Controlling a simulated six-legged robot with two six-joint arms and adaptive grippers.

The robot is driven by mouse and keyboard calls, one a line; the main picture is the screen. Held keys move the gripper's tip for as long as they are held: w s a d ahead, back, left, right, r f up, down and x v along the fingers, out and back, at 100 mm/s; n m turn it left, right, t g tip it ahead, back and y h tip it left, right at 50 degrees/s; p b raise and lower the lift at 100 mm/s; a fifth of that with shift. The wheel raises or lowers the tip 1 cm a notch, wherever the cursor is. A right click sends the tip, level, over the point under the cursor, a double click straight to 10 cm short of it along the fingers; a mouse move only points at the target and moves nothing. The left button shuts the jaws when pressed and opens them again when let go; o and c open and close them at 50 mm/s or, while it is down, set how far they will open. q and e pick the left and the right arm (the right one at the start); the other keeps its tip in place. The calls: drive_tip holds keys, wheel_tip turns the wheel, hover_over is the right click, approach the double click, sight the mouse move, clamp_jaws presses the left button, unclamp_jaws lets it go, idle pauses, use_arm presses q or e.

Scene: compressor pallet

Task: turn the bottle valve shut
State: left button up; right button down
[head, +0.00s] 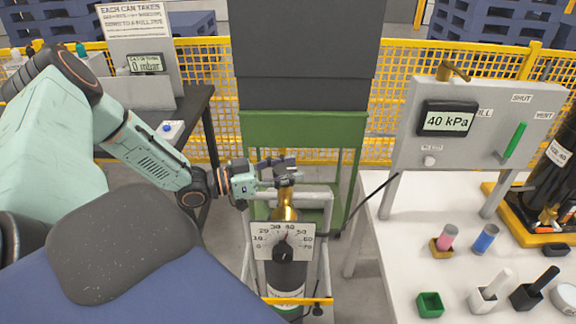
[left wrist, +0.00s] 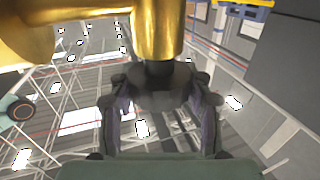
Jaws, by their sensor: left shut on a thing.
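The gas bottle (head: 286,276) stands upright in a grey frame in the middle of the head view. Its brass valve body (head: 284,214) rises above a white dial plate (head: 283,241) marked up to 70. My left gripper (head: 285,172) reaches in from the left at the top of the valve. In the left wrist view the brass body (left wrist: 158,30) fills the top, and a dark valve knob (left wrist: 160,82) sits between the fingers. The left gripper is shut on this knob. How far the knob is turned cannot be told. My right gripper is not in view.
A grey panel (head: 470,150) at the right has a 40 kPa display (head: 448,120) and a green lever (head: 514,140) near SHUT and VENT labels. The white table (head: 390,290) holds small coloured parts. A green stand (head: 300,130) and yellow fence lie behind the bottle.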

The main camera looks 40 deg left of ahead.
use_arm(q)
drive_tip(key=m+g+h, duration=0.3)
drive_tip(key=shift+h, duration=0.3)
drive_tip(key=m+g+h+b, duration=0.1)
drive_tip(key=m+g+h, duration=0.1)
drive_tip(key=g, duration=0.1)
drive_tip(key=shift+f+m, duration=0.1)
drive_tip(key=shift+m, duration=0.3)
drive_tip(key=m+g+h+b, duration=0.1)
drive_tip(key=g, duration=0.1)
drive_tip(key=m+g+h+b, duration=0.1)
drive_tip(key=g, duration=0.1)
drive_tip(key=shift+s+d+f+b, duration=0.1)
drive_tip(key=shift+b, duration=0.2)
drive_tip(key=m+g+b, duration=0.2)
drive_tip(key=g, duration=0.1)
drive_tip(key=shift+s+m+h+b, duration=0.1)
drive_tip(key=shift+m+h+b, duration=0.2)
drive_tip(key=shift+h+b, duration=0.1)
drive_tip(key=shift+r+m+g+b, duration=0.25)
drive_tip(key=shift+m+g+b, duration=0.2)
drive_tip(key=shift+g, duration=0.35)
drive_tip(key=o, duration=1.2)
drive_tip(key=shift+s, duration=0.1)
